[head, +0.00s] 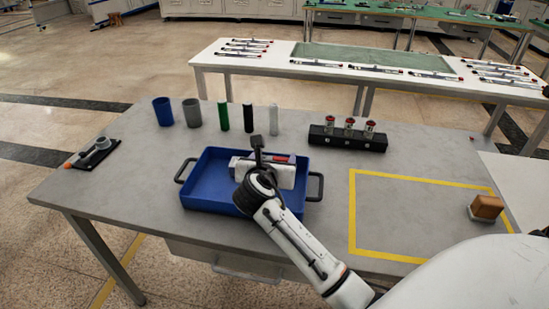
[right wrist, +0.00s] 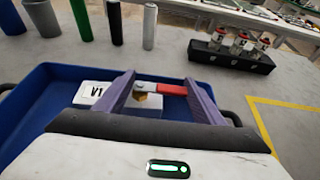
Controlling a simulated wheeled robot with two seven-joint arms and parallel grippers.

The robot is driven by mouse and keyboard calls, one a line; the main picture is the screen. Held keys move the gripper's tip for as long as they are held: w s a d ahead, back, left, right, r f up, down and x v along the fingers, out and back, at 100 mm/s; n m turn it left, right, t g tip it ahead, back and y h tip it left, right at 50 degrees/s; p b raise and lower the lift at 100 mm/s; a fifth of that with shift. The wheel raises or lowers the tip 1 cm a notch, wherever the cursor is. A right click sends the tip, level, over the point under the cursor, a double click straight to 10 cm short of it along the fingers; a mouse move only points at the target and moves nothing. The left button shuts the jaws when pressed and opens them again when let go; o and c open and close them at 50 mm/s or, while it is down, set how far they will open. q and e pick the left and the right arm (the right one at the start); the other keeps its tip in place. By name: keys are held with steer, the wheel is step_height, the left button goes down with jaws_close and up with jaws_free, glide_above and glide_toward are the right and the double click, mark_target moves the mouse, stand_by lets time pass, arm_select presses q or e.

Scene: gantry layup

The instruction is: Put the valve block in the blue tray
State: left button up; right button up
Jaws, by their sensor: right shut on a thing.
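The valve block (right wrist: 92,95) is white with a "V1" label, a brass fitting and a red lever. My right gripper (right wrist: 158,92) is shut on it, with one purple finger on each side. In the head view my right gripper (head: 270,157) is over the blue tray (head: 207,186), and its body hides most of the block. The tray's blue floor and wall (right wrist: 28,92) also show around the block in the right wrist view. I cannot tell whether the block touches the tray floor. My left gripper is not in view.
Behind the tray stand a blue cup (head: 163,112), a grey cup (head: 192,113) and several upright cylinders (head: 249,118). A black rack (head: 347,139) is at back right. A yellow outline (head: 352,215) encloses bare table, with a brown block (head: 486,207) at its right edge.

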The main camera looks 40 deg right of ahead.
steer(key=o, duration=1.3)
steer(key=shift+o, duration=0.2)
steer(key=shift+r, duration=0.1)
steer(key=p+v, duration=0.1)
steer(key=v, duration=1.1)
